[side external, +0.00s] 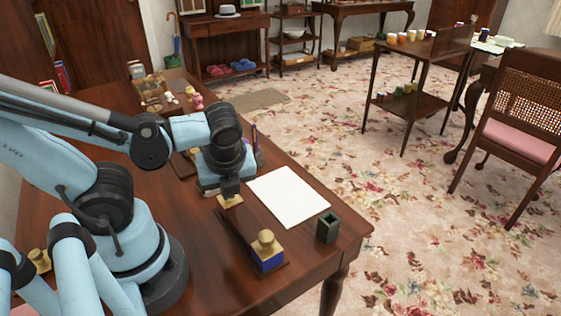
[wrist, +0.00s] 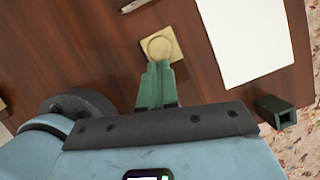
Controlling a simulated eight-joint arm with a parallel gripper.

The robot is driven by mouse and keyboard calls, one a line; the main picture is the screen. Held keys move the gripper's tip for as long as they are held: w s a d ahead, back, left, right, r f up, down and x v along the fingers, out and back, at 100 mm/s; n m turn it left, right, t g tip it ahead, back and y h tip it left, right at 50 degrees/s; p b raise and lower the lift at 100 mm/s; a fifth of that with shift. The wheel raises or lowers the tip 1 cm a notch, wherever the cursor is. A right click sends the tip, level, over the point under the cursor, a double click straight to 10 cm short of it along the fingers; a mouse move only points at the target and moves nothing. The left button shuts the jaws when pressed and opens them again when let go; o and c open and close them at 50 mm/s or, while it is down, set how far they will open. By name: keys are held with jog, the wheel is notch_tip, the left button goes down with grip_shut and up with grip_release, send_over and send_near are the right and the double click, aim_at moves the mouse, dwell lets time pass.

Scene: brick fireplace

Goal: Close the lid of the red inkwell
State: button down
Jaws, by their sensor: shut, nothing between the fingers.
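A square brass lid with a round knob (wrist: 160,45) lies just ahead of my fingertips in the wrist view. In the side external view its brass edge (side external: 230,202) shows directly under my gripper (side external: 230,188). No red inkwell body shows, so I cannot tell for certain that this lid is the red one's, nor how far it is closed. In the wrist view my gripper (wrist: 159,64) is shut and empty, its green fingers together at the knob's near side. Whether they touch it is unclear.
A blue inkwell (side external: 268,262) with a brass lid stands on the near end of a dark wooden stand (side external: 238,238). White paper (side external: 288,196) and a dark green square cup (side external: 327,228) are to the right. Small items crowd the desk's far end.

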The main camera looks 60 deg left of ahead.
jog(key=shift+s+d, duration=0.2)
jog(key=shift+d, duration=0.45)
jog(key=d, duration=0.2)
jog(key=shift+s+d+r, duration=0.15)
jog(key=shift+s+d, duration=0.15)
jog(key=shift+d, duration=0.1)
jog(key=w+v, duration=0.1)
jog(key=v, duration=0.8)
jog(key=w+a+f+n+t+h, duration=0.1)
jog(key=w+n, duration=0.4)
jog(key=n, duration=0.5)
jog(key=w+a+f+n+t+h, duration=0.1)
jog(key=w+a+n+t+h, duration=0.1)
jog(key=n, duration=0.9)
jog(key=w+t+h, duration=0.1)
jog(key=w+t, duration=0.1)
jog(key=w, duration=0.1)
jog(key=shift+a+t, duration=0.35)
jog(key=shift+t, duration=0.05)
